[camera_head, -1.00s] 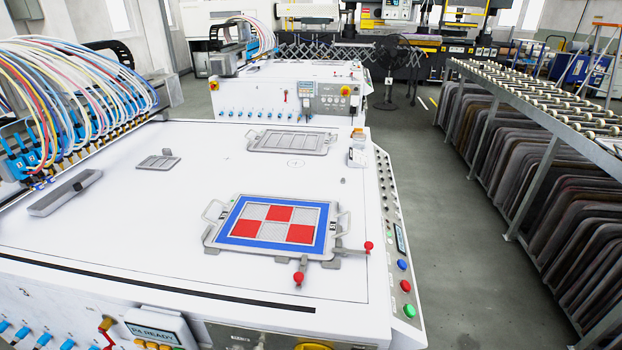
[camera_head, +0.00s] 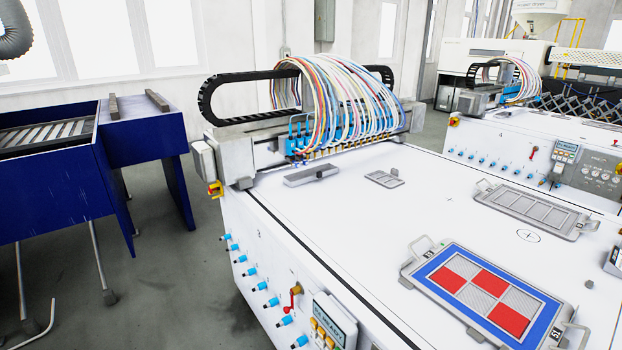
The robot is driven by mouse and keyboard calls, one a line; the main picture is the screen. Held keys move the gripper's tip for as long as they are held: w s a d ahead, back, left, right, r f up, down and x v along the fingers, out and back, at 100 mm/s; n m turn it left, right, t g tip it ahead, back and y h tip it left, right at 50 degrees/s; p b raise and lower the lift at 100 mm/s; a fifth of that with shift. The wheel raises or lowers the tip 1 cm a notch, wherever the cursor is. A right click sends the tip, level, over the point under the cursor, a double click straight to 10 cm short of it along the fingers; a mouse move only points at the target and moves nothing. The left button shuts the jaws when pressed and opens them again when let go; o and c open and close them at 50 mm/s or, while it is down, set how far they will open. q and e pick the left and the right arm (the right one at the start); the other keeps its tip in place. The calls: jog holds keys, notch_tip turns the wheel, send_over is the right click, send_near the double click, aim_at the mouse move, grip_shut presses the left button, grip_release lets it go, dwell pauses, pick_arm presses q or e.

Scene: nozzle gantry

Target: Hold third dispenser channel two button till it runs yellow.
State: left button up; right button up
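The near dispenser machine (camera_head: 430,215) is a white table with a faint mark like a 3 on its front side. A small panel (camera_head: 334,323) on that side, cut by the bottom edge, has a lit display whose text I cannot read surely. Several yellow-orange buttons (camera_head: 322,334) sit beneath it; I cannot tell which belongs to channel two. Nozzles (camera_head: 300,137) with blue fittings and coloured hoses (camera_head: 345,100) hang from the gantry at the table's far left end. No yellow flow is visible. Neither of my grippers is in view.
A framed tray (camera_head: 445,277) with red, grey and blue panels lies on the table, an empty grey frame (camera_head: 535,208) behind it. Blue knobs (camera_head: 249,272) and a red lever (camera_head: 295,292) stick out from the front. A dark blue bench (camera_head: 145,130) stands left, with free floor between.

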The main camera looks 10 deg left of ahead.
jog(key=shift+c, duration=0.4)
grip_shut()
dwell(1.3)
